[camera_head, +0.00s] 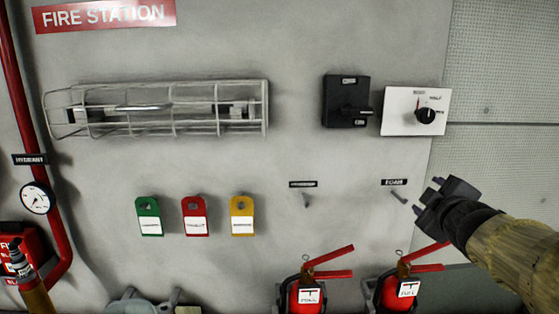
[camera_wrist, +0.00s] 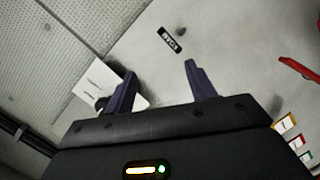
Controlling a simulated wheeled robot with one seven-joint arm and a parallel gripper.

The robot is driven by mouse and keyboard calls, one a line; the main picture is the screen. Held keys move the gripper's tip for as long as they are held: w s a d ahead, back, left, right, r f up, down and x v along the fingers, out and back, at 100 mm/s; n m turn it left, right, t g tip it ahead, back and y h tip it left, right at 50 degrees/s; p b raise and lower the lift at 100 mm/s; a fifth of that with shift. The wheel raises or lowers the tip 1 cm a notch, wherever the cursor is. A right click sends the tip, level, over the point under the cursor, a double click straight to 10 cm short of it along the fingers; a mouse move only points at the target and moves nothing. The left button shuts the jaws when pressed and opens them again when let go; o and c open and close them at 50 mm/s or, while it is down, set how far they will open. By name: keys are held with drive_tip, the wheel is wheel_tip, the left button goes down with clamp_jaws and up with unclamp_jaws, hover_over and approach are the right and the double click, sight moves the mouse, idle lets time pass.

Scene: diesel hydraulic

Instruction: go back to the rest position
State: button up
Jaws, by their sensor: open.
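My gripper (camera_head: 427,197) is at the right of the head view, in front of the wall beside a small peg (camera_head: 399,197) under a black label (camera_head: 394,182). In the wrist view my gripper (camera_wrist: 158,82) has its two dark fingers spread apart with nothing between them. The black label (camera_wrist: 170,40) shows beyond the fingertips there. I cannot tell whether the gripper touches the peg.
Two red extinguishers (camera_head: 307,297) (camera_head: 397,292) stand below my gripper. A white switch panel (camera_head: 398,123) and a black switch box (camera_head: 346,101) are above. Green (camera_head: 149,217), red (camera_head: 195,217) and yellow (camera_head: 242,217) tags hang left. A caged lamp (camera_head: 170,108) and red pipe (camera_head: 18,90) are further left.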

drive_tip(key=s+a+f+m+g, duration=0.2)
drive_tip(key=a+f+m+g, duration=0.15)
drive_tip(key=f, duration=0.65)
drive_tip(key=s+a+f+m+g, duration=0.3)
drive_tip(key=a+f, duration=0.2)
drive_tip(key=f, duration=0.4)
drive_tip(key=s+a+f+m+g+y, duration=0.2)
drive_tip(key=s+a+f+g, duration=0.4)
drive_tip(key=s+f, duration=0.4)
drive_tip(key=shift+s+a+f+m+p, duration=0.2)
drive_tip(key=shift+s+a+m+p, duration=0.15)
drive_tip(key=shift+s+a+m, duration=0.45)
drive_tip(key=shift+w+d, duration=0.1)
drive_tip(key=shift+w, duration=0.05)
